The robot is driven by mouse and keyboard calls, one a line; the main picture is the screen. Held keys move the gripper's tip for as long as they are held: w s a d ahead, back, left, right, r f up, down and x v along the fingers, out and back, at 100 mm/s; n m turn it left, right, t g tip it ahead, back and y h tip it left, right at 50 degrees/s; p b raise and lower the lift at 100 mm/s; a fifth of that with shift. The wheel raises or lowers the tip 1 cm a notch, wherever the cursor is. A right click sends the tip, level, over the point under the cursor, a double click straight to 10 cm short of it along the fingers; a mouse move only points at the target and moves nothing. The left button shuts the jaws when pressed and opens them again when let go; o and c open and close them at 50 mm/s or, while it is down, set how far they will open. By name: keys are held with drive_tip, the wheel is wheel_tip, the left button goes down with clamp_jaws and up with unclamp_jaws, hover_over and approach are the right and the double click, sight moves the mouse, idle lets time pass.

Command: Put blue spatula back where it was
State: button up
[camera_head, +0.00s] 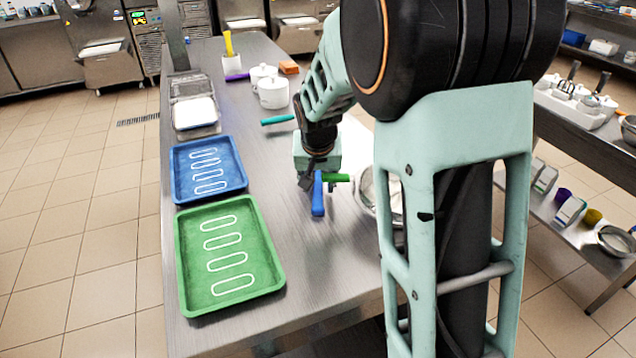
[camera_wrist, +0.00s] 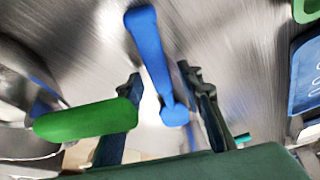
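The blue spatula (camera_head: 318,197) is below my gripper (camera_head: 318,183), its thick handle end pointing toward the camera. In the wrist view the blue spatula (camera_wrist: 152,50) runs down between the two fingers of my gripper (camera_wrist: 162,76). Gaps show on both sides of it, so the fingers look open around it. I cannot tell whether it rests on the table, and its far end is hidden. A green handle (camera_wrist: 88,120) lies beside the left finger at the metal bowl (camera_wrist: 25,75); the green handle also shows in the head view (camera_head: 337,178).
A blue tray (camera_head: 178,180) and a green tray (camera_head: 270,270) lie along the table's left side. A teal-handled utensil (camera_head: 278,120), white lidded pots (camera_head: 273,94) and a white holder (camera_head: 232,66) stand farther back. My arm covers much of the right side.

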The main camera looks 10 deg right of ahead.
drive_tip(key=shift+r+p, duration=0.3)
drive_tip(key=shift+r, duration=0.4)
drive_tip(key=v, duration=1.1)
drive_tip(key=shift+s+p, duration=0.15)
drive_tip(key=shift+p, duration=0.15)
drive_tip(key=shift+r, duration=0.1)
